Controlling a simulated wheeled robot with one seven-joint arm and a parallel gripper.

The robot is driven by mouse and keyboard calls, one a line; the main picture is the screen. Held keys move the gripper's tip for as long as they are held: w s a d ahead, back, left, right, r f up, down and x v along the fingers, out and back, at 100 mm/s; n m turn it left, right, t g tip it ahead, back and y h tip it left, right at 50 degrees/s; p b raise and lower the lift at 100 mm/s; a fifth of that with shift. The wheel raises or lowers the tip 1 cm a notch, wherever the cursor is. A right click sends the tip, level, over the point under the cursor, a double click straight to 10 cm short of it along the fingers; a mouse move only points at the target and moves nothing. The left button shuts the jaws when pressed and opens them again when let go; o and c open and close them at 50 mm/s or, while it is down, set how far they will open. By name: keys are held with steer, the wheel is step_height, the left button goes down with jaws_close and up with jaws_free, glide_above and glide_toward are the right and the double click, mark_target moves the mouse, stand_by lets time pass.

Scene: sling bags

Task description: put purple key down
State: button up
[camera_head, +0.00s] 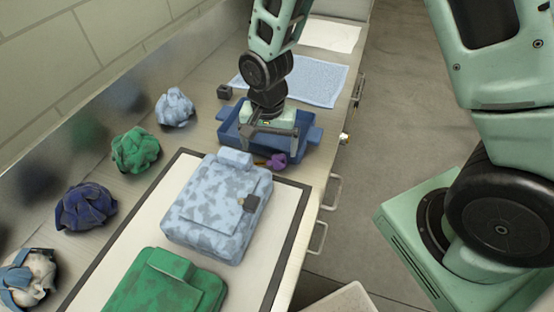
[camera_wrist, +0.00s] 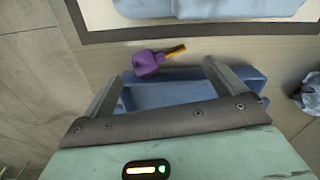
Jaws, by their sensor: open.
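The purple key (camera_head: 278,160) has a chunky purple head and a thin yellow-orange shaft. It lies at the near edge of the blue tray (camera_head: 225,131); whether it touches the rim is hard to tell. In the wrist view the key (camera_wrist: 147,63) shows just past my fingertips, against the wooden counter beside the tray (camera_wrist: 180,95). My gripper (camera_head: 268,150) is over the tray with its fingers spread wide. In the wrist view the gripper (camera_wrist: 164,78) has nothing between its fingers, and the key is apart from both.
A light blue patterned bag (camera_head: 210,205) and a green bag (camera_head: 165,285) lie on a dark-edged white mat (camera_head: 160,185). Crumpled cloth bundles, one green (camera_head: 135,150), line the wall side. A small dark block (camera_head: 224,91) and a blue towel (camera_head: 310,80) are behind.

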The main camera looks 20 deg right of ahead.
mark_target(272, 160)
steer(key=shift+s+d+f+p, duration=0.15)
steer(key=shift+f+p, duration=0.15)
steer(key=shift+f, duration=0.85)
steer(key=shift+s+d+f+p, duration=0.1)
steer(key=shift+f+p, duration=0.15)
steer(key=shift+f, duration=0.85)
steer(key=c, duration=0.9)
steer(key=shift+r, duration=0.15)
